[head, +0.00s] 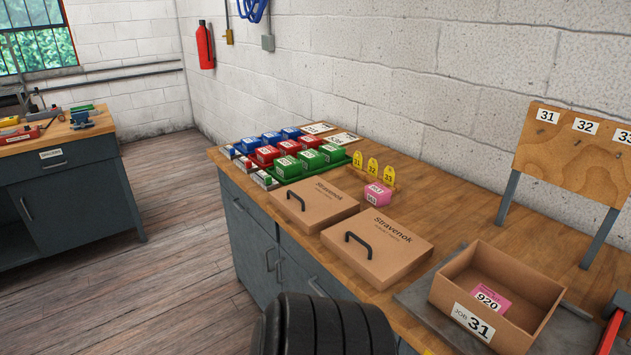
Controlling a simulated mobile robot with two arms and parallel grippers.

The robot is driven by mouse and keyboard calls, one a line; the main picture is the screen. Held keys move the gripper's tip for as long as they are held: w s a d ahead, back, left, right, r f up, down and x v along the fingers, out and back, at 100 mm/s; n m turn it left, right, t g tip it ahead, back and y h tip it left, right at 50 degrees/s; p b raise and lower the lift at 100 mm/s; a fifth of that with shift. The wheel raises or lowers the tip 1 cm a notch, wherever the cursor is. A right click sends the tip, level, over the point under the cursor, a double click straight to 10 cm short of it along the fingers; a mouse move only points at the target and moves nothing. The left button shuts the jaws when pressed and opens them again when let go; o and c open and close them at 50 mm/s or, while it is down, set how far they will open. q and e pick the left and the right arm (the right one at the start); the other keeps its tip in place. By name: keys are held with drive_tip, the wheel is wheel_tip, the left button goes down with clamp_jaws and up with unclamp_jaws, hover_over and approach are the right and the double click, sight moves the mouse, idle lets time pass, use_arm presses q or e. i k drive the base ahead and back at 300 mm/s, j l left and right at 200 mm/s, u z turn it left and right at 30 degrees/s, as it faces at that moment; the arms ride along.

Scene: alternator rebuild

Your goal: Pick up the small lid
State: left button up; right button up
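Two brown cardboard lids marked "Stravenok", each with a black handle, lie side by side on the wooden workbench in the head view. The farther lid (325,203) looks somewhat smaller than the nearer lid (392,252), but distance may account for part of that. Both lie flat with their handles up and nothing on top of them. Neither of my grippers is in view. A black ribbed shape at the bottom edge, probably part of my own arm, sits in front of the bench.
An open cardboard box (463,320) labelled "Job 31" stands right of the lids, with a pink 920 tag inside. A pink box (377,194) and yellow numbered tags (373,168) stand behind the lids. Blue, red and green boxes (287,147) fill the bench's far end.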

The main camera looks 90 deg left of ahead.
sight(314, 204)
drive_tip(key=u, duration=2.4)
drive_tip(key=i+l+u, duration=0.55)
drive_tip(key=u, duration=0.15)
drive_tip(key=k+z, duration=0.1)
drive_tip(key=z, duration=1.4)
drive_tip(key=u, duration=1.45)
drive_tip(key=z, duration=0.85)
